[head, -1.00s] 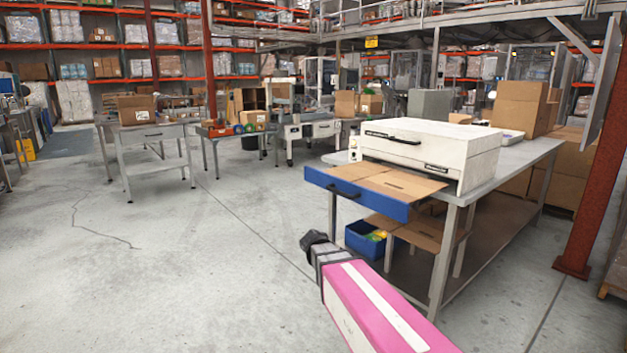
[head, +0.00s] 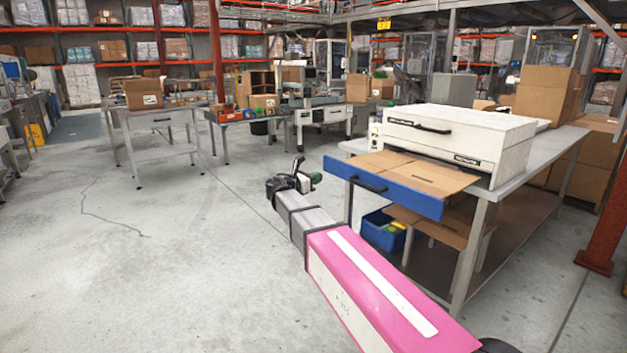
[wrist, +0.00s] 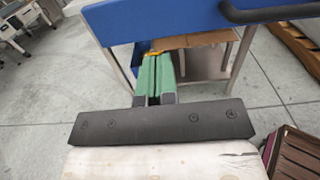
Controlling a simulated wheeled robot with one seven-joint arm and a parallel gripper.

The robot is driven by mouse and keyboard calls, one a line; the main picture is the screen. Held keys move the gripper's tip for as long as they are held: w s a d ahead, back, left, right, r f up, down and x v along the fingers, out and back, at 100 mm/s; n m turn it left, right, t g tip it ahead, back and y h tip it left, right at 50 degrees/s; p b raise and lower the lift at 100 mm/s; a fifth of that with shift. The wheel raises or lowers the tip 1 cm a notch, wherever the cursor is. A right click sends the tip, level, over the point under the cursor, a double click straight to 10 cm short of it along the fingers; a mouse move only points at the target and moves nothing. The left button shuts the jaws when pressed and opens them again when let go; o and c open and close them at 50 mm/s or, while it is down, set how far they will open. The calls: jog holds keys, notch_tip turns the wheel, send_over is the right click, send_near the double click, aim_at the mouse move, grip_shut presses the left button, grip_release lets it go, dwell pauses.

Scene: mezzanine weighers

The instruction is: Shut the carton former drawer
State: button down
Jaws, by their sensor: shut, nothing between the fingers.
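The carton former (head: 460,139) is a white machine on a grey table. Its blue-fronted drawer (head: 415,199) stands pulled out toward the left, with flat brown cardboard (head: 408,170) on it and a black bar handle (head: 367,184) on its front. In the wrist view the drawer's blue front (wrist: 180,18) crosses the top, with part of the handle (wrist: 270,12) at the right. My gripper (head: 308,175) is in front and to the left of the drawer front, apart from it. Its green fingers (wrist: 153,75) are together and empty, pointing toward the area below the drawer front.
A blue bin (head: 382,231) with mixed items stands beneath the drawer, beside a brown low stand (head: 440,222). A red post (head: 607,215) rises at the right. Open concrete floor (head: 150,270) lies to the left.

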aim_at(341, 171)
jog(key=x, duration=1)
jog(key=x, duration=3.6)
jog(key=shift+w+d, duration=0.35)
